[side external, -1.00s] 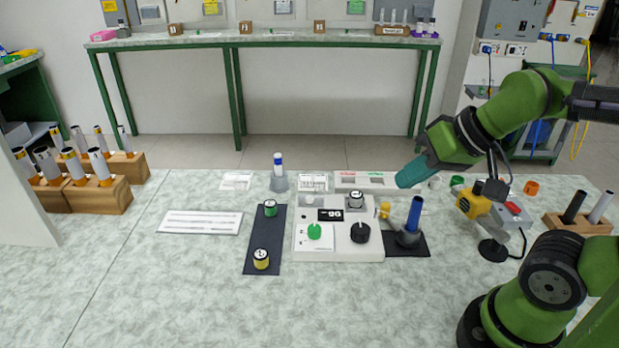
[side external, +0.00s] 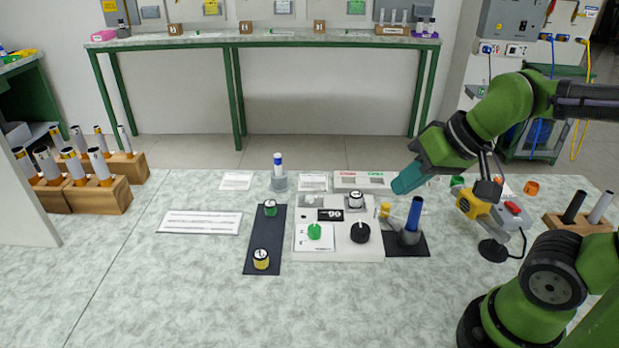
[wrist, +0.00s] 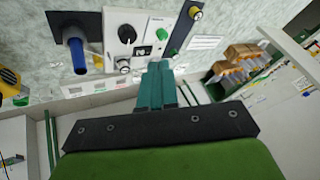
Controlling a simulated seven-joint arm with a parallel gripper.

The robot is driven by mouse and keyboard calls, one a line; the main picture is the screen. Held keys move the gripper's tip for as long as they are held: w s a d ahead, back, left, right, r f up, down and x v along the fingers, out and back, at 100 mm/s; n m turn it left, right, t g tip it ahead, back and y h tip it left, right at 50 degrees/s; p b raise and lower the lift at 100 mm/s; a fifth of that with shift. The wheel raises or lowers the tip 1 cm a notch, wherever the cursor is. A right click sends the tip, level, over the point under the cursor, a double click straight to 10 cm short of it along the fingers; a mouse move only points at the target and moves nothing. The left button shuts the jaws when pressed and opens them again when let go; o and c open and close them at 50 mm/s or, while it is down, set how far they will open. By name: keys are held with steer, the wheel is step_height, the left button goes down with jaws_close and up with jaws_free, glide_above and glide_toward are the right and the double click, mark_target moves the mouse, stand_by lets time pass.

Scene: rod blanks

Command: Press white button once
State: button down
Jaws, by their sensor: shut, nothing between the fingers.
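A white control box (side external: 340,250) stands mid-table with a green knob (side external: 314,232), a black knob (side external: 360,233) and a small display (side external: 331,215). A round part with a pale top (side external: 355,199) sits at its back edge. I cannot tell whether this part is the white button. My gripper (side external: 399,188), with teal fingers, is shut and empty in the air, right of and behind the box. In the wrist view my gripper (wrist: 158,66) points toward the box (wrist: 120,20); the pale-topped part (wrist: 122,64) shows left of the fingertips.
A blue rod (side external: 414,214) stands upright on a dark mat right of the box. A yellow tool (side external: 474,205) stands farther right. A labelled pale panel (side external: 347,181) lies behind the box. A black strip (side external: 263,247) with two round parts lies left. The front table area is clear.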

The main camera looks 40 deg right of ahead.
steer(key=w+d+f+n+g, duration=0.15)
steer(key=w+f, duration=0.25)
steer(key=w, duration=0.4)
steer(key=n+t+h, duration=0.3)
steer(key=n+t, duration=0.1)
steer(key=n, duration=0.7)
glide_above(312, 199)
step_height(312, 199, down, 4)
steer(key=shift+a+f, duration=0.1)
steer(key=shift+f, duration=0.15)
steer(key=shift+f, duration=4.25)
steer(key=shift+f, duration=0.1)
steer(key=shift+f, duration=0.35)
